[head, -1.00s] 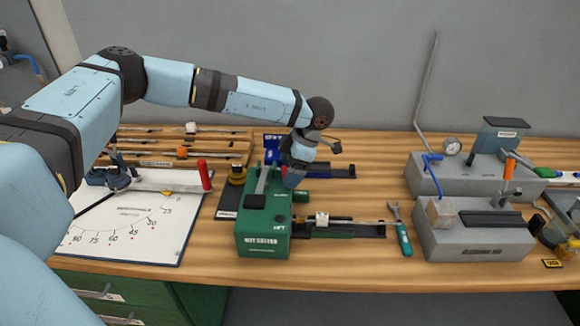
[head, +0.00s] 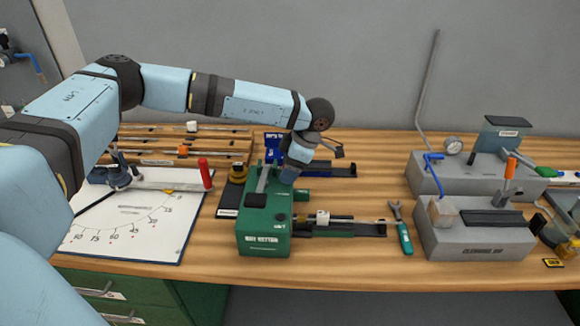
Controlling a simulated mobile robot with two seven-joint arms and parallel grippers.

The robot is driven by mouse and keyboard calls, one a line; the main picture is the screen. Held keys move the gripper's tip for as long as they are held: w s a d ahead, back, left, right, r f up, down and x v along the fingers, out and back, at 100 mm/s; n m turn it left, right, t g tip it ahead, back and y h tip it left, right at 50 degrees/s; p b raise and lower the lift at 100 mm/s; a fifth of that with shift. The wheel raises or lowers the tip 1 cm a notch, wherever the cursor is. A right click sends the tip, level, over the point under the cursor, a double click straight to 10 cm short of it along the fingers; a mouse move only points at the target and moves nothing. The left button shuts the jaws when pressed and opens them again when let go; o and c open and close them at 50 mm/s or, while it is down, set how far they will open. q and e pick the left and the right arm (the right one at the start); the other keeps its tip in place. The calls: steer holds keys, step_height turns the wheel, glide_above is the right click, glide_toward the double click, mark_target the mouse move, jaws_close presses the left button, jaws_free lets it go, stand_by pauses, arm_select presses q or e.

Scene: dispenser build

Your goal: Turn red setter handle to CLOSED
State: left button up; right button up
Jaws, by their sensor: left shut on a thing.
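The green setter box (head: 263,228) stands at the middle of the bench, with a white label on its front and a grey lever on top (head: 262,180). My left arm reaches over from the left, and my left gripper (head: 288,179) points down at the box's back right side. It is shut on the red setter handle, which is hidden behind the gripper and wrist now. The fingertips are also hidden. Any CLOSED mark is too small to read. My right gripper is not in view.
A white dial board (head: 130,225) with a red-gripped arm (head: 204,173) lies left of the box. A blue device (head: 335,170) stands behind. Bare wood lies between.

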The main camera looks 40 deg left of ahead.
arm_select(q)
steer(key=o, duration=0.9)
steer(key=shift+o, duration=0.2)
steer(key=b+v, duration=0.1)
steer(key=v, duration=1.3)
steer(key=shift+f, duration=0.1)
